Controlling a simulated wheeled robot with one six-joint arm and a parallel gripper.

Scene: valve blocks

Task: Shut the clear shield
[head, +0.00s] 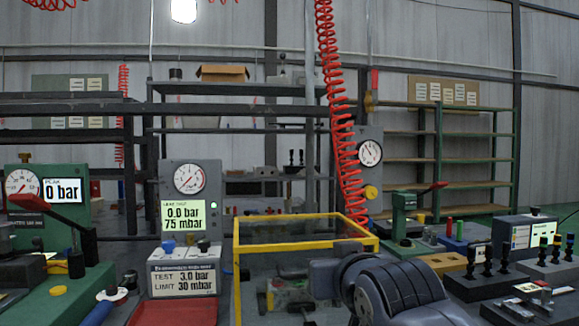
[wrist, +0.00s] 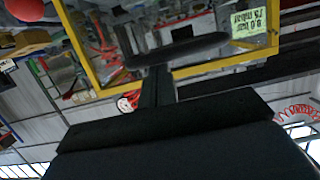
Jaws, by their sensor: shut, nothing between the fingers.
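The clear shield (head: 237,285) is a see-through panel box with yellow edges, on the bench at the centre of the head view. Its yellow frame (wrist: 85,62) crosses the upper part of the tilted wrist view. I cannot tell how far open it stands. My gripper (wrist: 157,75) is shut and empty, pointing at the clear panel inside that frame; a dark bar shows at its tip, and contact is unclear. In the head view my arm covers the shield's lower right part and the fingertips are hidden. Blurred parts, some green, show through the shield.
A grey leak-test gauge unit (head: 190,195) and a red tray (head: 175,312) stand left of the shield. A green press (head: 405,217) and black-knobbed blocks (head: 487,262) are to the right. A red coiled hose (head: 338,110) hangs behind the shield.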

